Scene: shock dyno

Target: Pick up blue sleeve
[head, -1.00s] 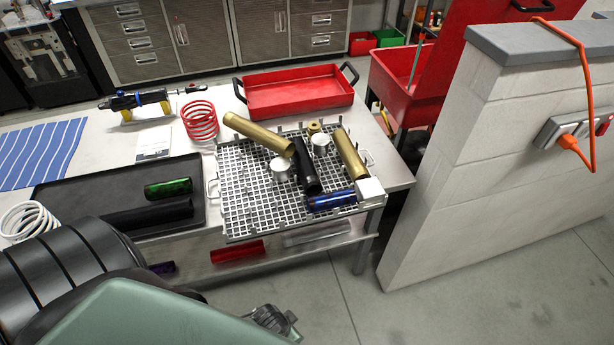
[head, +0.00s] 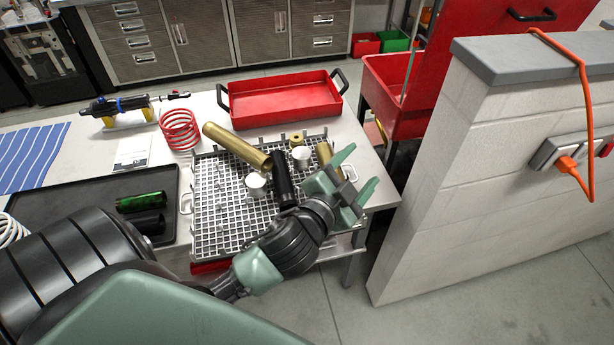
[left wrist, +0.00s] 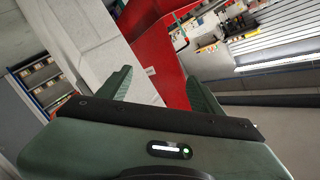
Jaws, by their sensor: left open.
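My left gripper (head: 358,172) is open and empty in the head view, above the front right part of a white grid rack (head: 212,215). My left gripper and wrist cover the part of the rack where the blue sleeve lay, so the blue sleeve is hidden now. The left wrist view shows the two green fingers of my left gripper (left wrist: 160,84) spread apart with nothing between them. That view faces the wall and a red cabinet, not the rack. My right gripper is not in view.
The rack also holds a long brass tube (head: 236,146), a black tube (head: 283,178), white cups (head: 256,182) and a partly covered brass tube (head: 325,153). A red tray (head: 285,103) stands behind. A black tray (head: 62,188) with a green sleeve (head: 140,202) lies left. A block wall (head: 490,170) stands right.

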